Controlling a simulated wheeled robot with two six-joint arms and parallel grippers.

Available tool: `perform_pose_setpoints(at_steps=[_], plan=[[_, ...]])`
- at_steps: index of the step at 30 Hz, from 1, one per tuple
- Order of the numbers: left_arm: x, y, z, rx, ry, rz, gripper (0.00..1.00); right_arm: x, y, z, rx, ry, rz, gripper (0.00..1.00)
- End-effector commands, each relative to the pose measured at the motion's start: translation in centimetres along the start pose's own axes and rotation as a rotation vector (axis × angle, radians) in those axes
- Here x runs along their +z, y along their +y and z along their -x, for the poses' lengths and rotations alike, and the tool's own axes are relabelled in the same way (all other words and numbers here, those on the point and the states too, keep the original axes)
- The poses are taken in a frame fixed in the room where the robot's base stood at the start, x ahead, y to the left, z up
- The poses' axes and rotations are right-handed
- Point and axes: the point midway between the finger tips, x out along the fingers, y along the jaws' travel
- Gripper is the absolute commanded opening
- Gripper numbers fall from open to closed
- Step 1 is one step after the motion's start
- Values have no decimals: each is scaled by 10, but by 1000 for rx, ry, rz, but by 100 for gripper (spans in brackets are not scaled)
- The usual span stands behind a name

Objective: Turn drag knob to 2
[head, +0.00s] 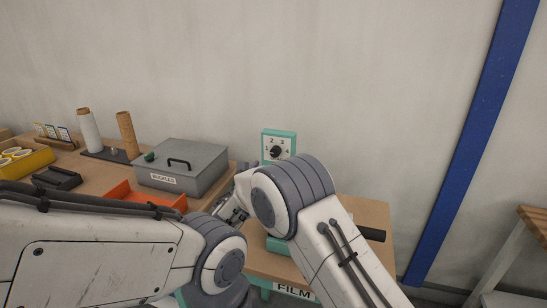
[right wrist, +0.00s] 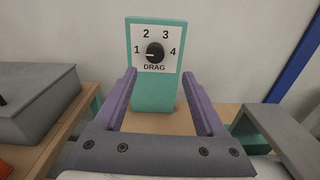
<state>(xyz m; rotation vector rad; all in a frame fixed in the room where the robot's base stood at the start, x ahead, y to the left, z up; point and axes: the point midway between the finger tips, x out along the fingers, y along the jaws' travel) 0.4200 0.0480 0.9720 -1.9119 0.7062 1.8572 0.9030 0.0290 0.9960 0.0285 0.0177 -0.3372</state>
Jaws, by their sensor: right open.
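The drag knob (right wrist: 155,53) is a round black dial on the white face of an upright teal box (right wrist: 154,95), ringed by the numbers 1 to 4 with DRAG below. Its white mark points left, towards 1. The knob (head: 276,152) also shows in the head view, beyond my right arm. My right gripper (right wrist: 159,74) is open and empty, its purple fingers pointing at the box, one on each side in the picture, with the knob apart from them. In the head view my right arm hides much of this gripper. My left gripper cannot be made out in the head view.
A grey BUCKLES case (head: 182,166) stands left of the teal box, with an orange tray (head: 140,197) before it. Two spools (head: 127,134) stand farther left. A black handle (head: 371,233) sticks out beside my right arm. A blue post (head: 470,140) stands right.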

Motion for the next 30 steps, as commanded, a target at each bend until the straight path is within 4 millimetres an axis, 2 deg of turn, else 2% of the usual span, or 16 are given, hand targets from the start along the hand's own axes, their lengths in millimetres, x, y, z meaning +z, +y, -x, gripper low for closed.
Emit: perform_pose_setpoints(at_steps=[5,12,18,24,30], plan=[[0,0,3,0,0,0,0,0,7,-15,23,-26,28,73],[-1,1,13,0,0,0,0,1,6,-60,20,-24,26,73],[-1,1,17,0,0,0,0,1,8,-89,22,-23,25,73],[-1,1,19,0,0,0,0,1,9,-104,23,-22,25,73],[-1,1,20,0,0,0,0,1,9,-107,23,-22,26,73]])
